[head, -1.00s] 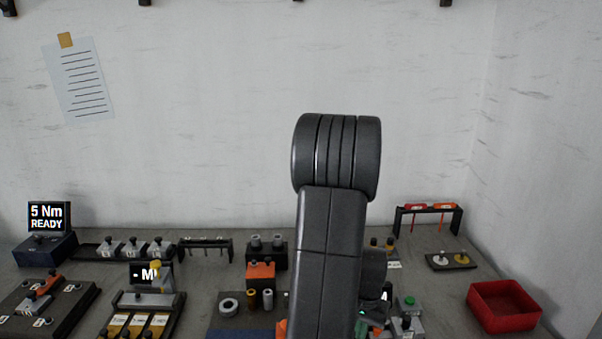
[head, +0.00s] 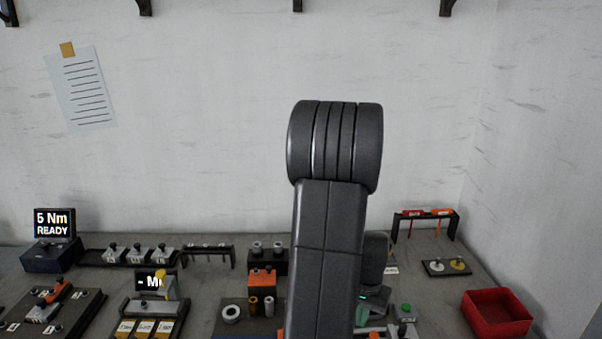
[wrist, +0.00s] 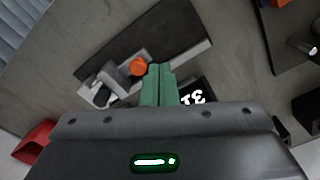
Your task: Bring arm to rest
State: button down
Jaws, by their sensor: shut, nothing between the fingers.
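My arm stands upright in the middle of the head view, its dark links hiding part of the bench behind it. My gripper (wrist: 158,72) shows in the wrist view as two green fingers closed together with nothing between them. In the head view only a bit of green finger shows, low beside the arm, beneath a dark wrist part. In the wrist view the fingers lie in front of a grey fixture with an orange knob (wrist: 138,66). I cannot tell how far above it they are.
The grey bench holds a red bin (head: 497,313) at right, a tool rack (head: 426,222), a dish plate (head: 446,267), an orange block (head: 262,282), and a "5 Nm READY" display (head: 53,223) at left. A red bin also shows in the wrist view (wrist: 36,142).

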notch_tip(320, 180, down, 9)
jog(key=b, duration=0.7)
jog(key=shift+r, duration=0.1)
jog(key=shift+d+r+p, duration=0.45)
jog(key=shift+d+r, duration=0.05)
jog(key=shift+d, duration=0.05)
jog(key=a, duration=0.2)
jog(key=shift+a, duration=0.7)
jog(key=shift+s, duration=0.1)
